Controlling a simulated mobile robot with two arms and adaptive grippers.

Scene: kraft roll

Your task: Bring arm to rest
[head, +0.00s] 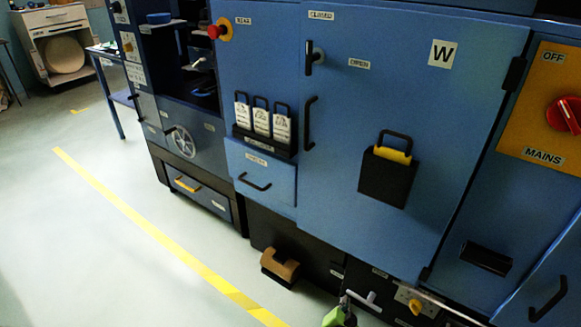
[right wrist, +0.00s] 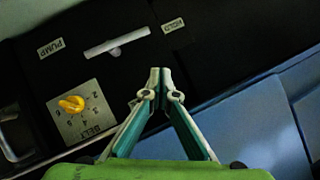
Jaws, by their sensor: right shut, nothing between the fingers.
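My right gripper (head: 345,303) shows at the bottom edge of the head view, a small green and dark shape low in front of the machine. In the right wrist view its two fingers (right wrist: 159,73) meet at the tips, with nothing between them. They point toward the black lower panel (right wrist: 215,60) and are apart from the white T-handle (right wrist: 117,42) and the yellow knob (right wrist: 71,103) of the BELT dial. Most of my right arm is hidden below the head view. My left gripper is in neither view.
The blue machine (head: 350,230) fills the right side. A brown roll (head: 279,265) sits on a black holder low at its front. A black holder with a yellow part (head: 392,155) is on the door. The pale floor left of the yellow line (head: 150,228) is clear.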

